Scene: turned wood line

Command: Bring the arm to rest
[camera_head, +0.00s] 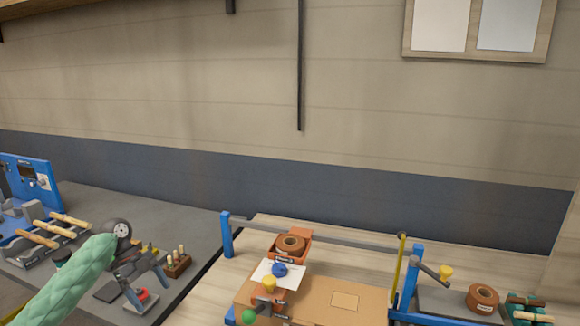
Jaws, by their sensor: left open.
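My left arm, in a green quilted sleeve (75,280), comes in from the lower left. My left gripper (153,294) is dark grey and open over the dark grey bench. A small red round thing (141,295) shows close to its fingers; I cannot tell whether they touch. I see nothing held between the fingers. My right gripper is not in view.
A rack with wooden pieces (38,239) and a blue machine (45,182) stand at left. A small block with wooden-handled tools (178,264) is right of the gripper.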

